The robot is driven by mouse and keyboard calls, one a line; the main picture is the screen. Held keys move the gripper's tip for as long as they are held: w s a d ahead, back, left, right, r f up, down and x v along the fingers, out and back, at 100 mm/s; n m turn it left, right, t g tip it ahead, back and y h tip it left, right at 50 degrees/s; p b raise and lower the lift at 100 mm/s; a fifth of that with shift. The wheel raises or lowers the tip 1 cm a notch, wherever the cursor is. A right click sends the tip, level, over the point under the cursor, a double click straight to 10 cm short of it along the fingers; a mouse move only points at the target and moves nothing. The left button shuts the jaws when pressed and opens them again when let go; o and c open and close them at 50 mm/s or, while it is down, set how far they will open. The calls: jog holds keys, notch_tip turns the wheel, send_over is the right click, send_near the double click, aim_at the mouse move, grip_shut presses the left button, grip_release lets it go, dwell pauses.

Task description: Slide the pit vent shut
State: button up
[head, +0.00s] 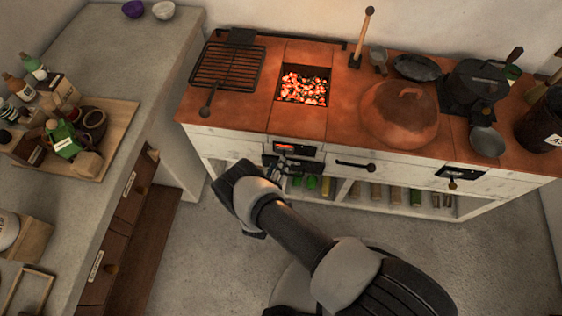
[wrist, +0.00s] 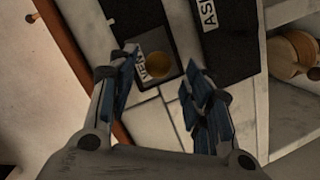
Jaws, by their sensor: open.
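The pit vent (head: 297,150) is a dark plate on the white hearth front, below the pit of glowing embers (head: 318,88). An orange glow shows through its slot. In the wrist view a dark plate with a partly hidden label reading like "VENT" (wrist: 140,64) carries a round brass knob (wrist: 159,65). My gripper (wrist: 158,72) is open and empty, its blue-padded fingers on either side of the knob in that view. I cannot tell how far the knob is from the fingertips. In the head view my gripper (head: 279,168) is just below the vent and partly hides the front there.
A dark panel labelled "AS..." (wrist: 222,35) sits beside the vent plate. A second dark plate with a brass knob (head: 453,184) is farther right on the hearth front. The side counter (head: 128,68) stands left; the floor between is clear.

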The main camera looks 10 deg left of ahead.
jog(key=v, duration=0.8)
jog(key=shift+s, duration=0.2)
jog(key=shift+r, duration=0.15)
jog(key=w+d+r+m+g+h, duration=0.2)
jog(key=w+d+r+h, duration=0.1)
jog(key=r, duration=0.5)
jog(key=w+d+r+m+g+h, duration=0.2)
jog(key=w+d+r+g+h, duration=0.15)
jog(key=r, duration=0.55)
jog(key=w+d+r+m+g+h, duration=0.2)
jog(key=d+r, duration=0.2)
jog(key=r, duration=0.4)
jog(key=s+d+r+m+g+y, duration=0.1)
jog(key=s+d+r+g, duration=0.1)
jog(key=s+d+r, duration=0.3)
jog(key=s+d+r+m+g+y, duration=0.2)
jog(key=d+r+g, duration=0.15)
jog(key=r, duration=0.45)
jog(key=s+d+r+m+g+y, duration=0.1)
jog(key=s+d+r+g, duration=0.1)
jog(key=s+d+r, duration=0.3)
jog(key=s+a+r+t+y, duration=0.1)
jog(key=s+r+t+y, duration=0.3)
jog(key=s+r+y, duration=0.3)
jog(key=s+r, duration=0.2)
jog(key=s, duration=0.2)
jog(key=shift+s, duration=0.25)
